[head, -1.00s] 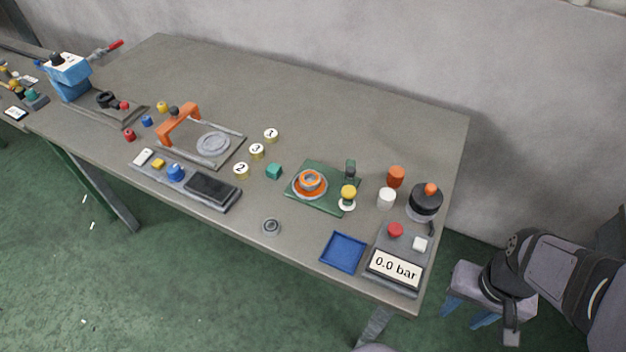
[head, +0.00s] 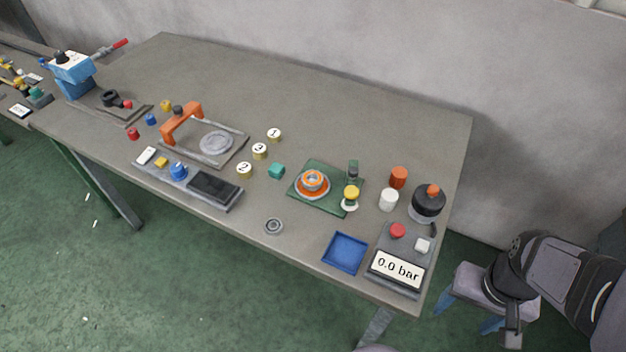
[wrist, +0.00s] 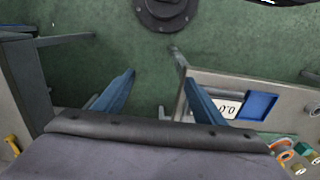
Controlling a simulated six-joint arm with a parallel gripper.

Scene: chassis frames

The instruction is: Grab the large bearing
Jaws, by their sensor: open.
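A small grey metal ring with a dark centre (head: 273,226), which looks like a bearing, lies flat near the table's front edge, left of the blue tray. An orange round part with a pale ring in its middle (head: 312,182) sits on a green plate (head: 327,204); I cannot tell whether that ring is a bearing. My gripper (head: 468,312) is open and empty, off the table's right end, well away from both. In the wrist view its two blue fingers (wrist: 159,78) are apart over the green floor. The orange part shows partly there at the lower right (wrist: 281,144).
The blue tray (head: 345,253) and the pressure display box (head: 397,268) stand at the near right table corner. A black dome (head: 428,202), orange cylinder (head: 398,177) and white cylinder (head: 388,200) stand behind. The table's back is clear, with a wall beyond.

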